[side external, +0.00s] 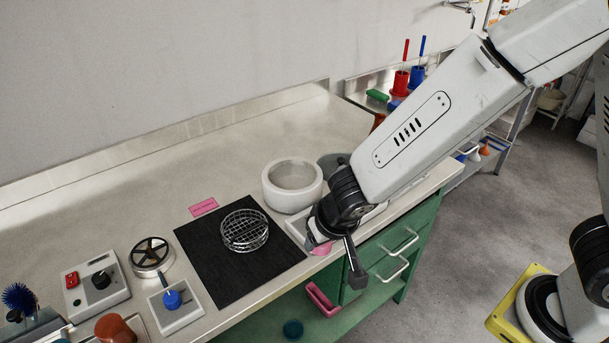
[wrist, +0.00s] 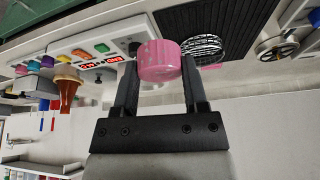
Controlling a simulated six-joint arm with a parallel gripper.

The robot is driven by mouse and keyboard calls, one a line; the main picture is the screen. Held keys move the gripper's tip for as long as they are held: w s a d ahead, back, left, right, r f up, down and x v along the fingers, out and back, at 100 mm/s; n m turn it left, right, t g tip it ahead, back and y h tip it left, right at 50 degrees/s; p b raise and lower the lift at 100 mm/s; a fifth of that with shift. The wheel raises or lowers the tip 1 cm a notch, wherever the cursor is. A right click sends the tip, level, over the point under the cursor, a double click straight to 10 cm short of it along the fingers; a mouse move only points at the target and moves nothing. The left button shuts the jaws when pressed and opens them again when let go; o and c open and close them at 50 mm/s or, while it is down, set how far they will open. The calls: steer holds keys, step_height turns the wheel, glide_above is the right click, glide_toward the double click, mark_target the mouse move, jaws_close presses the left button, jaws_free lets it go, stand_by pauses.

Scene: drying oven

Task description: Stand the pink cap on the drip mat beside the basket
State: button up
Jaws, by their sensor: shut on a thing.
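The pink cap (wrist: 159,61) is between the two fingers of my gripper (wrist: 158,80) in the wrist view, and the gripper is shut on it. In the side view my gripper (side external: 318,240) is at the bench's front edge, right of the mat, and only a bit of the pink cap (side external: 321,249) shows below it. The black drip mat (side external: 205,262) lies flat on the bench. The round wire basket (side external: 244,230) stands on the mat towards its back right; bare mat shows to its left and in front. The basket also shows in the wrist view (wrist: 203,46).
A white round bowl (side external: 292,185) stands behind my gripper, close to the mat's right side. A pink label (side external: 203,207) lies behind the mat. A round spoked item (side external: 151,256) and a box with a blue knob (side external: 174,303) stand left of the mat.

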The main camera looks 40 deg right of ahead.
steer(key=w+a+f, duration=0.3)
steer(key=w+f, duration=0.1)
steer(key=w, duration=0.3)
glide_toward(269, 257)
steer(key=shift+w+d+f, duration=0.5)
steer(key=shift+w+f, duration=0.1)
steer(key=shift+f, duration=0.1)
steer(key=shift+w+a+f, duration=0.15)
steer(key=shift+w+f, duration=0.3)
steer(key=shift+w+a+f, duration=0.1)
steer(key=shift+w+f, duration=0.1)
steer(key=shift+f, duration=1.65)
steer(key=shift+f, duration=0.1)
steer(key=o, duration=1.2)
